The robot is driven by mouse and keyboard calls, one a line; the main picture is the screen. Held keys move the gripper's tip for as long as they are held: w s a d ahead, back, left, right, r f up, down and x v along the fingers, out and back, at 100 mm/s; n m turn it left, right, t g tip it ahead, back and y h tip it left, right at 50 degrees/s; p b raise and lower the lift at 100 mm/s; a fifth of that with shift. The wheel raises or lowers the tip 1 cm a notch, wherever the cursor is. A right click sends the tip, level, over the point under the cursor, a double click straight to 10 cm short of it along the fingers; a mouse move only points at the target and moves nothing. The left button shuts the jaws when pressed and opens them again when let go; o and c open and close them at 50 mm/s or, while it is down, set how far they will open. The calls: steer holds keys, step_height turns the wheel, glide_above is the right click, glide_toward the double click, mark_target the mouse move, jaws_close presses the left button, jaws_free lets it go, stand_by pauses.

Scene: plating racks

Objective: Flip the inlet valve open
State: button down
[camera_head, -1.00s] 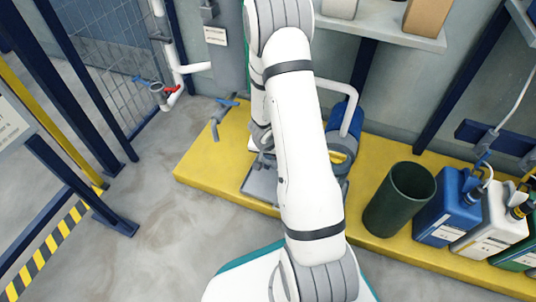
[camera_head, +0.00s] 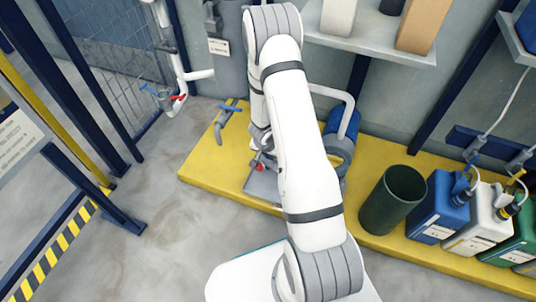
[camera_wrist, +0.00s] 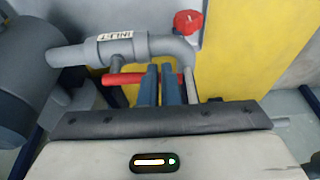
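The inlet valve's grey pipe (camera_wrist: 85,54) runs across the wrist view and carries a white label that appears to read INLET upside down. A red lever (camera_wrist: 128,78) lies level below the pipe in that view, roughly parallel to it. My gripper (camera_wrist: 160,66) reaches up to the lever with two blue-grey fingers close together, a narrow gap between them. The fingers cover the middle of the lever; whether they touch it I cannot tell. In the head view my white arm hides the gripper and most of the valve.
In the head view a yellow platform (camera_head: 212,165) carries a dark green bin (camera_head: 394,199) and a blue canister (camera_head: 440,208). A shelf (camera_head: 372,39) hangs behind my arm.

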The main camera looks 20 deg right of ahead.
steer(key=s+a+r+p, duration=0.2)
steer(key=r+p, duration=0.1)
steer(key=r, duration=0.2)
steer(key=s+a+r+p, duration=0.2)
steer(key=s+r+p, duration=0.1)
steer(key=r, duration=0.2)
steer(key=shift+a+r, duration=0.2)
steer(key=shift+a, duration=0.15)
steer(key=s+a+r+n+t+y+p, duration=0.1)
steer(key=a+r+n+p, duration=0.3)
steer(key=r, duration=0.8)
steer(key=a+r+m+y+p, duration=0.15)
steer(key=r+p, duration=0.45)
steer(key=r, duration=0.6)
steer(key=s+a+r+n+t+y+p, duration=0.1)
steer(key=a+r+n+y+p, duration=0.2)
steer(key=r, duration=0.8)
steer(key=s+d+r+n+h+p, duration=0.1)
steer(key=s+r+p, duration=0.3)
steer(key=r, duration=0.5)
steer(key=s+d+r+n+g+h+p, duration=0.1)
steer(key=s+r+p, duration=0.4)
steer(key=s+r, duration=0.2)
steer(key=s+d+r+n+h+p, duration=0.1)
steer(key=s+r+p, duration=0.4)
steer(key=r, duration=0.5)
steer(key=shift+s+d+r+g, duration=0.25)
steer(key=shift+s+r+g, duration=0.05)
steer(key=shift+s+g, duration=0.15)
